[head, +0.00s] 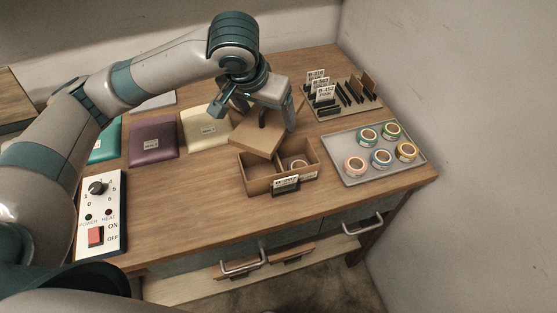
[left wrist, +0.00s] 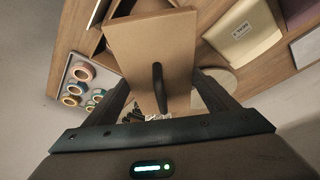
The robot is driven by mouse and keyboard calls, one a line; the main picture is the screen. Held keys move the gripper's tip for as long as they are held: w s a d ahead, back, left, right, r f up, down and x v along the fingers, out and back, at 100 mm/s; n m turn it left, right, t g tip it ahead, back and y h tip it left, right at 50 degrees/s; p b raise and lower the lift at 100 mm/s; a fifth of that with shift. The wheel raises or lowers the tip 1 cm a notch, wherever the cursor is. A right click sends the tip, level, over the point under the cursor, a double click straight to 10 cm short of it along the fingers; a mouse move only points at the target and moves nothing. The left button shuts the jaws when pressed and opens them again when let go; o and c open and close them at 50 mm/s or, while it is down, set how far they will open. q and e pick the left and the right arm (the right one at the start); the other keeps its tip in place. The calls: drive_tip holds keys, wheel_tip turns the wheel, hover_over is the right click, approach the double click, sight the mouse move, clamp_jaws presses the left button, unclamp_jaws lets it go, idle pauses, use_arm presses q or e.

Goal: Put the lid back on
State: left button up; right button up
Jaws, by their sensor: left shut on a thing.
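My left gripper (head: 263,118) is shut on the lid (head: 256,140), a flat tan cardboard-like panel with a dark handle. In the left wrist view the lid (left wrist: 140,50) fills the space between the fingers, and its black handle (left wrist: 159,88) shows. The lid is tilted above the back left of the open box (head: 258,185). I cannot tell whether it touches the rim. The box is tan, with a divider and a label (head: 286,183) on its front. A tape roll (head: 297,165) lies in its right compartment. The left compartment is partly hidden by the lid. My right gripper is not in view.
A grey tray (head: 345,172) with several tape rolls stands to the right. A rack (head: 345,98) with label cards is behind it. Purple (head: 153,140) and cream (head: 206,127) packets lie left. A switch panel (head: 101,217) is at the front left.

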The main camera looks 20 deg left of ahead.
sight(273, 137)
use_arm(q)
drive_tip(key=s+d+r+m+g+h, duration=0.1)
drive_tip(key=s+d+r+m+h, duration=0.15)
drive_tip(key=d+m, duration=0.35)
drive_tip(key=s+d+r+m+g+h, duration=0.1)
drive_tip(key=s+d+r+m, duration=0.2)
drive_tip(key=d, duration=0.5)
drive_tip(key=shift+m, duration=0.3)
drive_tip(key=a+f, duration=0.2)
drive_tip(key=a, duration=0.1)
drive_tip(key=a+f+p, duration=0.1)
drive_tip(key=a+f, duration=0.1)
drive_tip(key=a, duration=0.2)
drive_tip(key=w+a+f+p, duration=0.1)
drive_tip(key=a+f, duration=0.2)
drive_tip(key=a, duration=0.1)
drive_tip(key=shift+f, duration=0.1)
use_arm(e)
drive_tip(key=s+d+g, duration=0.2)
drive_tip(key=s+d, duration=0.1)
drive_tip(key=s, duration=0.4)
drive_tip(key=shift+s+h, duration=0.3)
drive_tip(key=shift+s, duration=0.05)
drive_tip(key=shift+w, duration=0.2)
